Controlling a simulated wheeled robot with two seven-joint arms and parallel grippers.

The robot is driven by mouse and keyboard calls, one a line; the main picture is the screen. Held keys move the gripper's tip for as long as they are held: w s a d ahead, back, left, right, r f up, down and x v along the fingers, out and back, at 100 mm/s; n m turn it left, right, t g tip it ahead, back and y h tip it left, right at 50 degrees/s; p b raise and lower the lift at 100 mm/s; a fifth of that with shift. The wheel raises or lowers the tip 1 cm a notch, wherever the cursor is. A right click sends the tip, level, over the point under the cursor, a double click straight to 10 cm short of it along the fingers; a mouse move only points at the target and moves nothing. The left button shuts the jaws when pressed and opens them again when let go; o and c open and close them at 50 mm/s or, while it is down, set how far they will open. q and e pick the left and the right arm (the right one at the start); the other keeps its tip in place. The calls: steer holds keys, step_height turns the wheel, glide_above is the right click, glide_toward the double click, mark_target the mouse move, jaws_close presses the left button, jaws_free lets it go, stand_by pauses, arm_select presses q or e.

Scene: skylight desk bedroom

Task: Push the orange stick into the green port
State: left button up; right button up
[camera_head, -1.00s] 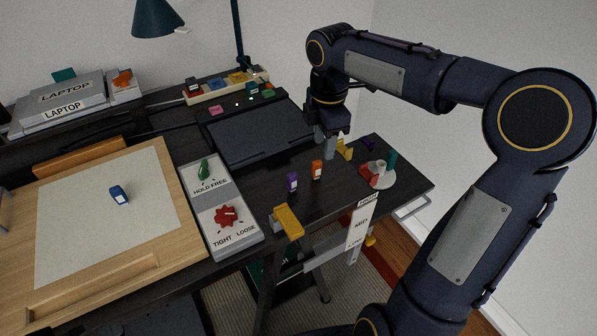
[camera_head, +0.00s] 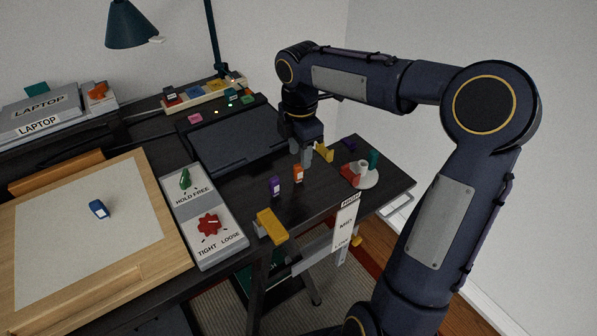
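The orange stick (camera_head: 298,173) stands upright on the dark desk, right of a purple stick (camera_head: 275,187). My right gripper (camera_head: 305,158) points down close behind and above the orange stick. Its fingers are small here, and I cannot tell whether they touch the stick or how far apart they are. My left gripper is not in view.
A blue stick (camera_head: 98,209) lies on the drawing board (camera_head: 150,262). A switch panel (camera_head: 222,243) with green and red knobs lies beside it. A yellow part (camera_head: 271,224) is at the desk's front edge. A white round holder (camera_head: 369,180) stands right of my gripper.

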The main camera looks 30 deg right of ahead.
mark_target(299, 165)
steer(key=shift+a+f+p, duration=0.1)
steer(key=shift+f+p, duration=0.2)
steer(key=shift+f, duration=2.3)
steer(key=shift+c, duration=0.3)
jaws_close()
